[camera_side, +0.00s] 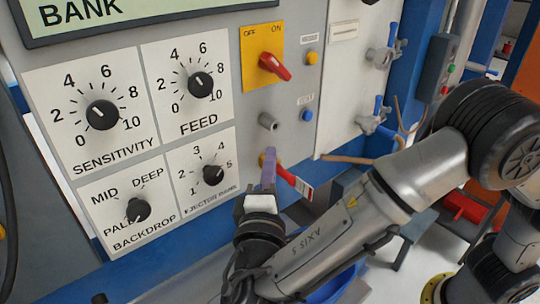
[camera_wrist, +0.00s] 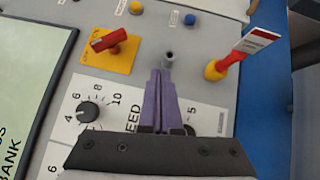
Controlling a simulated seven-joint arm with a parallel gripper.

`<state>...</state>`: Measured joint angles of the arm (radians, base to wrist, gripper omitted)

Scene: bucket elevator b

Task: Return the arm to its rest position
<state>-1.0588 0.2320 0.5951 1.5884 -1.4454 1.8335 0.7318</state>
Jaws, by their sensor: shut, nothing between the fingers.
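My gripper (camera_side: 268,166) is in front of the grey control panel (camera_side: 225,22), below a small metal stub (camera_side: 268,121). Its purple fingers are together and hold nothing. In the wrist view, the closed fingers of my gripper (camera_wrist: 158,78) point toward the panel, with the metal stub (camera_wrist: 169,58) just beyond their tips. The fingers overlap the panel in both views; whether they touch it, I cannot tell. My arm reaches in from the right in the side view, bent at the elbow.
A red tagged handle (camera_side: 292,180) on a yellow base is close beside the fingers. The red switch (camera_side: 274,66), black knobs (camera_side: 201,85), yellow button (camera_side: 311,57) and blue button (camera_side: 306,115) are on the panel. Blue-handled clamps (camera_side: 380,55) stand right of them.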

